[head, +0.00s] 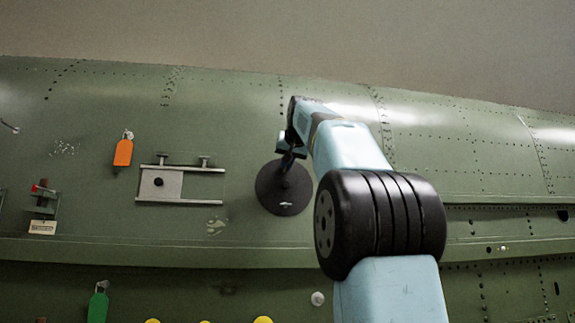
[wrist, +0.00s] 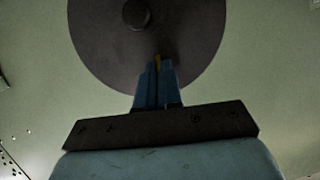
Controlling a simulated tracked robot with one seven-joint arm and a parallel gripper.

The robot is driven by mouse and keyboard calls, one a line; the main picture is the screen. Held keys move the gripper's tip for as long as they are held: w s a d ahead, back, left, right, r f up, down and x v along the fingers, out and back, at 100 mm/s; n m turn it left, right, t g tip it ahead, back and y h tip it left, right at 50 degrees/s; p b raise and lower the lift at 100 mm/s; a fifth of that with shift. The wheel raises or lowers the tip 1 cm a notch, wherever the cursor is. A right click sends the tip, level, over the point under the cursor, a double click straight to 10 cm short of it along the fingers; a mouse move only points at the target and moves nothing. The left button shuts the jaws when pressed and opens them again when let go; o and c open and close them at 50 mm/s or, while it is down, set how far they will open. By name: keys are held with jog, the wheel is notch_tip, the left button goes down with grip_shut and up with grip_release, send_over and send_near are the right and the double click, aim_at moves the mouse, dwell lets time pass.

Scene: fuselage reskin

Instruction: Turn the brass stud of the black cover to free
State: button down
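The black cover (head: 283,196) is a round dark disc on the green fuselage skin, left of my arm in the head view. It fills the upper middle of the wrist view (wrist: 100,45), with a dark round knob (wrist: 137,14) on its face. My gripper (wrist: 157,65) is at the cover's lower part in the wrist view, its two blue fingers nearly together. A sliver of the brass stud (wrist: 157,61) shows between the fingertips. The fingers hide most of the stud, and its turn angle cannot be read. In the head view, my gripper (head: 287,165) overlaps the cover's upper part.
A metal bracket plate (head: 170,186) with rails is left of the cover. An orange tag (head: 123,152) hangs further left, and a green tag (head: 98,306) hangs lower. Yellow round items (head: 263,320) show at the bottom edge. Skin right of my arm is mostly bare.

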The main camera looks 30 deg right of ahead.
jog(key=shift+a+n+h, duration=0.1)
jog(key=shift+n+h, duration=0.3)
jog(key=shift+n, duration=0.3)
jog(key=c, duration=1.3)
grip_release()
jog(key=v, duration=1.3)
jog(key=shift+s+a+r, duration=0.15)
jog(key=shift+s+r, duration=0.05)
jog(key=shift+r, duration=0.1)
